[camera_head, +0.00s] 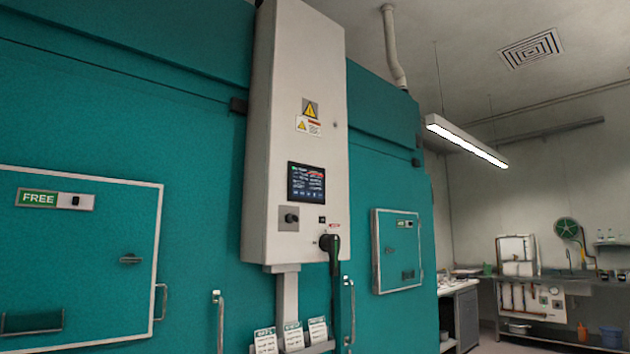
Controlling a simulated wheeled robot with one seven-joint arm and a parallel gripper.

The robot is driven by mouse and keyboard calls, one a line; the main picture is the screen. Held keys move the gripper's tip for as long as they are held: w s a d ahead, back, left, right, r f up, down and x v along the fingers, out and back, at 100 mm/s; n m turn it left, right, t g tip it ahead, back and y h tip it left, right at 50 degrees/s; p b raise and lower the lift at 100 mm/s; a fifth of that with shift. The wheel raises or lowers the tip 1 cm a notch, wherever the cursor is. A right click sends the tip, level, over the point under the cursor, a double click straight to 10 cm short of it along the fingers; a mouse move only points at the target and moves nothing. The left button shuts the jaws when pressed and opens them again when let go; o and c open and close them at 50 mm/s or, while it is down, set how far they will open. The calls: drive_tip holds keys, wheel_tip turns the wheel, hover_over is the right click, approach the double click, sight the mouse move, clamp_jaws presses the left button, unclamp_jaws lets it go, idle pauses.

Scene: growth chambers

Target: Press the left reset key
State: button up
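A pale grey control cabinet (295,130) stands upright against the teal chamber wall, left of centre. Its dark touch screen (306,182) is lit, with text too small to read. Below the screen are a grey plate with a black knob (291,217) and a small black square (322,220). I cannot tell which part, if any, is the left reset key. A dark, handle-like piece (333,252) covers the cabinet's lower right corner and runs down as a black length. My gripper is not in view.
A teal door with a FREE label (40,198) is at the left, and a smaller teal door (398,252) is right of the cabinet. A holder with white leaflets (292,336) sits below the cabinet. A bench with equipment (540,280) stands far right.

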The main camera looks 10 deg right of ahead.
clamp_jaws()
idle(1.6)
